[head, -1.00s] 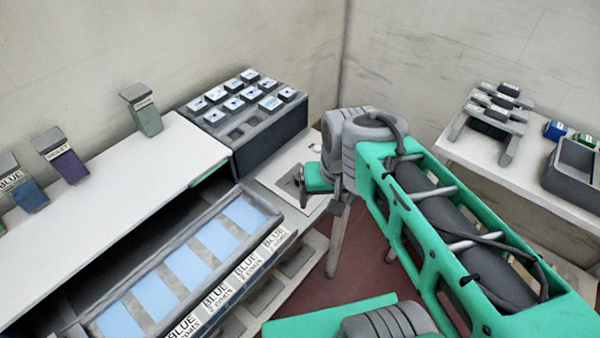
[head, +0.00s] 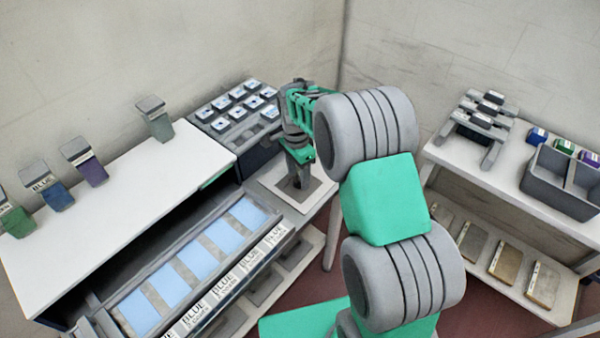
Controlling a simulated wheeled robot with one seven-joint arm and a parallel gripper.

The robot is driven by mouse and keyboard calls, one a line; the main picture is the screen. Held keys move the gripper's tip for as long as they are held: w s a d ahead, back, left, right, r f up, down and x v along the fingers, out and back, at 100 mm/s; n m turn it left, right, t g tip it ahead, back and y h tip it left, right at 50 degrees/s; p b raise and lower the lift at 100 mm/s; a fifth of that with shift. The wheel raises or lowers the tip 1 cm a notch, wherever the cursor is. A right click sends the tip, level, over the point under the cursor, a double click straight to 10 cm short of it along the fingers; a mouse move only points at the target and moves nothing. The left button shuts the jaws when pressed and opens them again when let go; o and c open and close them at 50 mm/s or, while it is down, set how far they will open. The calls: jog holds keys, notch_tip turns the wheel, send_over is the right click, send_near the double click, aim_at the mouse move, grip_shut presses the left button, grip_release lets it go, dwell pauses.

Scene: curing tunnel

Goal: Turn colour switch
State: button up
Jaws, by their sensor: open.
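My gripper (head: 297,180) points down over a pale square plate (head: 320,193) beside the right end of the tunnel unit. The fingers are small and dark here, and they are open. I cannot tell whether they touch anything on the plate. A knob or switch there is hidden or too small to make out. The tunnel unit has a white top (head: 120,205) and an open front with a tray of light blue panels (head: 190,265). The labels on the tray's front edge read "BLUE 2 coats".
Small labelled containers stand along the back of the white top: green (head: 18,221), blue (head: 58,196), purple (head: 93,171) and grey-green (head: 160,127). A dark rack (head: 212,142) holds several pale blocks behind my gripper. A side table (head: 515,175) at right carries a grey bin (head: 560,182).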

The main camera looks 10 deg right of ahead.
jog(key=shift+f, duration=0.3)
jog(key=shift+c, duration=0.3)
grip_shut()
jog(key=shift+d+r, duration=0.1)
jog(key=shift+d, duration=0.25)
jog(key=shift+a, duration=0.25)
